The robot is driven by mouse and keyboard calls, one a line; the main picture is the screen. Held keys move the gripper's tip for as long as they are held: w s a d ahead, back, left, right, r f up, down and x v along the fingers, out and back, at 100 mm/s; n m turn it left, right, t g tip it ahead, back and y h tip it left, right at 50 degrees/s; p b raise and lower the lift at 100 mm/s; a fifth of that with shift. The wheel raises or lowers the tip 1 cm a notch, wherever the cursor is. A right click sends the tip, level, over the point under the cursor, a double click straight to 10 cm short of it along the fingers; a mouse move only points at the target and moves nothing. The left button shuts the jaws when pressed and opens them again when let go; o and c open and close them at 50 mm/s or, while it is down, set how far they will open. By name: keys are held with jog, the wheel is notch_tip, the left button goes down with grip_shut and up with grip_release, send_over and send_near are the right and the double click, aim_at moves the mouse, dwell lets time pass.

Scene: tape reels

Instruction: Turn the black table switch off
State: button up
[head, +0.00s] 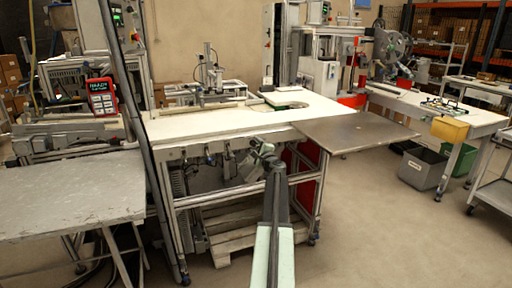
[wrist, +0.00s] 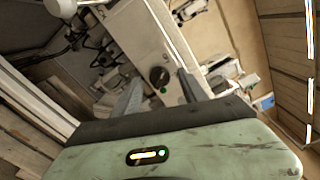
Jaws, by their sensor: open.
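The black table switch (wrist: 159,76) shows in the wrist view as a round dark knob on a pale panel (wrist: 135,32). A small green button (wrist: 163,90) sits just below it in the picture. My gripper (wrist: 159,82) is open and empty, with one grey finger on each side of the switch in the picture. I cannot tell how far the fingertips are from it. In the head view my gripper (head: 263,150) is at the front edge of the white worktable (head: 220,124). The switch cannot be made out there.
A grey metal side plate (head: 355,132) juts out to the right of the worktable. A grey table (head: 70,190) stands at the left, beside a dark upright post. Wooden pallets (head: 235,240) lie under the worktable.

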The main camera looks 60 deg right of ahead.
jog(key=v, duration=0.8)
